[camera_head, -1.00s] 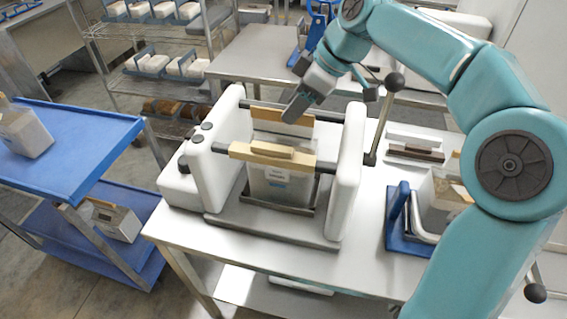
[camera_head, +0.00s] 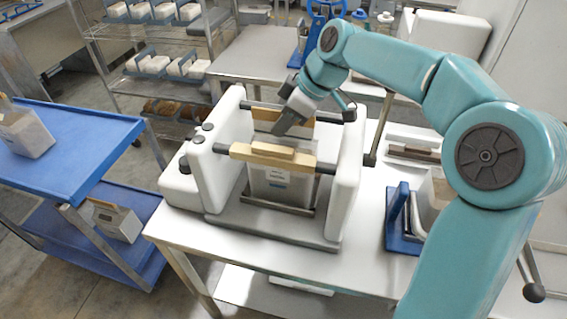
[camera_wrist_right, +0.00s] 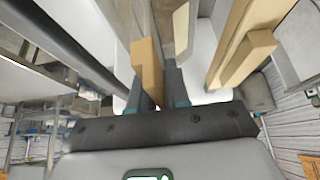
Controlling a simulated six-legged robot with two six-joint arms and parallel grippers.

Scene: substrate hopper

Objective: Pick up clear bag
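The clear bag (camera_head: 282,186) stands upright in the white clamp machine, with a pale label on its front. A light wooden bar with a raised block (camera_head: 273,153) runs across its top; this bar also shows at right in the wrist view (camera_wrist_right: 244,60). My right gripper (camera_head: 280,131) points down behind this bar, in front of a second, rear wooden bar (camera_head: 268,114). In the right wrist view its two dark fingers (camera_wrist_right: 160,92) are apart, with a tan wooden block (camera_wrist_right: 147,70) at or between them. Contact cannot be told. My left gripper is out of view.
The machine's white side walls (camera_head: 347,185) and dark rods (camera_head: 222,148) closely flank the bag. A blue holder (camera_head: 397,215) with another bag stands right on the white table. A blue cart (camera_head: 75,150) stands left. Shelves and another table are behind.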

